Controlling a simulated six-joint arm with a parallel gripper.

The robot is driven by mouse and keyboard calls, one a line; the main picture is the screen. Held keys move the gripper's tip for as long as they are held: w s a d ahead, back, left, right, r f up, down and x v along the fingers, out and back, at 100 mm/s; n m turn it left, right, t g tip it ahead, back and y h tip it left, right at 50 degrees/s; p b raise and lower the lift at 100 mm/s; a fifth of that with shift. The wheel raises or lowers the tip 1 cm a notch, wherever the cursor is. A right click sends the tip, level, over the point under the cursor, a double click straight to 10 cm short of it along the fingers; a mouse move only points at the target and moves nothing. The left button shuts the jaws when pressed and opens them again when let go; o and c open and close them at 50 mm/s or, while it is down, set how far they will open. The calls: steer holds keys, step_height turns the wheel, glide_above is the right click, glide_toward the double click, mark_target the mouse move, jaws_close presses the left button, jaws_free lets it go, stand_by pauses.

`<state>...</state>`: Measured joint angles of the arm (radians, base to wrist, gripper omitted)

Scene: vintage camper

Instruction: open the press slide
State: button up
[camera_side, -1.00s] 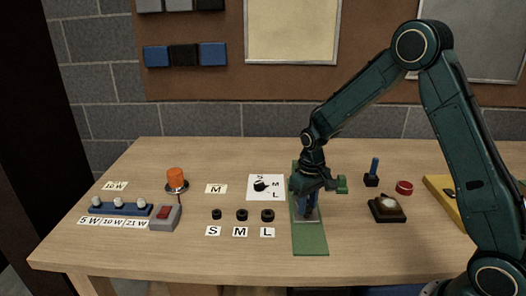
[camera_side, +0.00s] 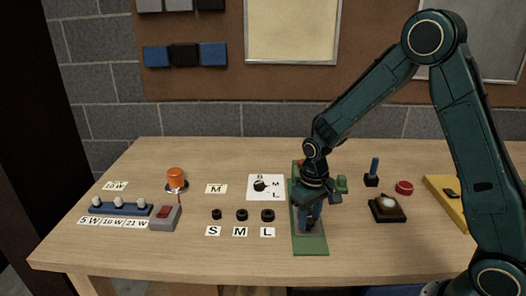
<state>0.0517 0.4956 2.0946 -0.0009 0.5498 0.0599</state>
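The press slide stands on a long green base plate (camera_side: 311,244) right of the middle of the table. A small green part (camera_side: 341,184) and a bit of red show behind my gripper. My gripper (camera_side: 308,222) points down over the plate, with blue showing at its lower end. The slide itself is mostly hidden behind my gripper and wrist. I cannot tell whether the fingers are open or shut on a part of the slide.
Black rings (camera_side: 241,215) stand behind S, M and L labels on the left. Further left are a blue lamp strip (camera_side: 120,210), a switch box (camera_side: 165,217) and an orange lamp (camera_side: 176,178). To the right are a black-based device (camera_side: 387,209), a red disc (camera_side: 404,187) and a yellow case (camera_side: 447,198).

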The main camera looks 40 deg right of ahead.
steer(key=shift+r, duration=0.1)
step_height(320, 180, up, 14)
steer(key=shift+f, duration=0.2)
stand_by(0.6)
steer(key=s+a+r+t, duration=0.1)
steer(key=s+r, duration=0.3)
steer(key=s, duration=0.6)
steer(key=s+a+r+n+t, duration=0.1)
steer(key=s+r+t, duration=0.3)
steer(key=s, duration=0.7)
steer(key=shift+r+t, duration=0.3)
steer(key=shift+r, duration=0.15)
